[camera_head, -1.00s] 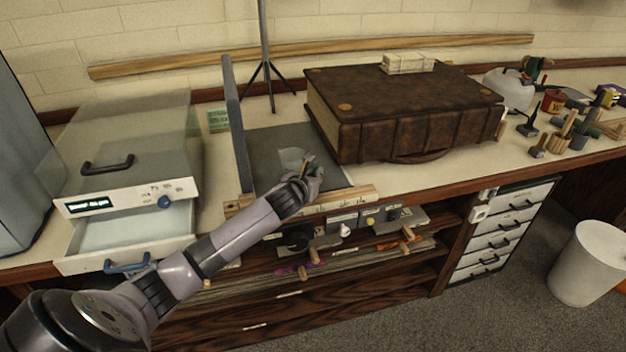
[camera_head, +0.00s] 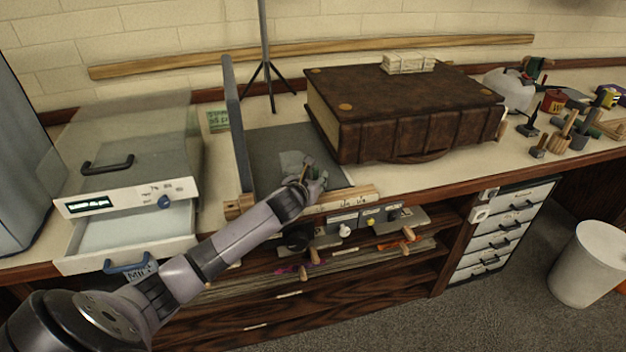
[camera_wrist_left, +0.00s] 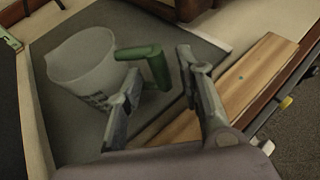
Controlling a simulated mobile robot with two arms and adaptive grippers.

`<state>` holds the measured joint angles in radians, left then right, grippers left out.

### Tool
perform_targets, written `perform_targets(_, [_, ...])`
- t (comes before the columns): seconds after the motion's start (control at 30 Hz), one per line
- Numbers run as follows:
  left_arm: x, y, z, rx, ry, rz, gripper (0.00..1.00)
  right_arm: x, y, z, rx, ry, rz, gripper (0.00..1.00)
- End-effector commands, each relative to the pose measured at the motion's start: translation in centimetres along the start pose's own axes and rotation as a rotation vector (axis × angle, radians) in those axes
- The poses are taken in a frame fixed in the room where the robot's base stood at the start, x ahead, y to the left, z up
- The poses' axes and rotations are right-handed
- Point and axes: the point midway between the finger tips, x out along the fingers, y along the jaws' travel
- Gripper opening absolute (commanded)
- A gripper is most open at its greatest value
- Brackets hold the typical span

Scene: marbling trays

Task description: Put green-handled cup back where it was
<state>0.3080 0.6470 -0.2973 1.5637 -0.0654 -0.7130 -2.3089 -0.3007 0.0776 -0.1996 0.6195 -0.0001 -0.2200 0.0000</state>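The green-handled cup (camera_wrist_left: 85,68) is a pale, translucent measuring cup. It stands on a dark grey board (camera_wrist_left: 55,22), with its green handle (camera_wrist_left: 155,62) pointing right in the left wrist view. In the head view the cup (camera_head: 291,160) is small and partly hidden behind my left gripper (camera_head: 312,178). In the left wrist view my left gripper (camera_wrist_left: 160,63) is open, its fingers apart. The handle's outer end lies between the fingertips, with the left finger overlapping it in the picture; I cannot tell whether they touch. My right gripper is not in view.
A wooden strip (camera_wrist_left: 262,72) runs along the board's front edge. A large brown book-like case (camera_head: 400,105) stands right of the board, and an upright grey panel (camera_head: 238,135) stands at its left. A device with an open drawer (camera_head: 80,262) is further left.

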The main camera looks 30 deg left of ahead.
Motion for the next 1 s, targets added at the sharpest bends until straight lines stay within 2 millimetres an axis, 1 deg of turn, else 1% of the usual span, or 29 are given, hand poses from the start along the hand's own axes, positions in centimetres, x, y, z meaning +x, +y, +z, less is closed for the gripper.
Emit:
perform_targets(0.1, [-0.2, 0.0, 0.4, -0.001, -0.001, 0.0, 0.34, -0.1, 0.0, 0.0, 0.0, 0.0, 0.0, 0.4])
perform_targets(0.23, [-1.6, 0.1, 0.3, 0.004, -0.001, 0.0, 0.34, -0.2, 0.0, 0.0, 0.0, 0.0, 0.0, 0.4])
perform_targets(0.37, [-4.1, 0.1, 0.3, 0.004, 0.0, -0.001, 0.34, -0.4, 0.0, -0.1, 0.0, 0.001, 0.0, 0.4])
perform_targets(0.5, [-7.1, 0.1, 0.3, 0.006, 0.0, 0.0, 0.34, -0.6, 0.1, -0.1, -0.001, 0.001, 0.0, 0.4])
perform_targets(0.6, [-9.0, 0.0, 0.3, 0.004, 0.0, -0.001, 0.34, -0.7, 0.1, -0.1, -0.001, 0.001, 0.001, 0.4])
perform_targets(0.7, [-10.5, 0.1, 0.3, 0.003, 0.0, 0.0, 0.34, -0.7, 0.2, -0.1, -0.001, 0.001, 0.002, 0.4])
perform_targets(0.83, [-11.7, 0.1, 0.3, 0.001, 0.0, 0.001, 0.34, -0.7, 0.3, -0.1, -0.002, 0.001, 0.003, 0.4])
perform_targets(1.0, [-12.2, 0.0, 0.3, 0.0, -0.001, 0.001, 0.34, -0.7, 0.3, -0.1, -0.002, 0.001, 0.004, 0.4])
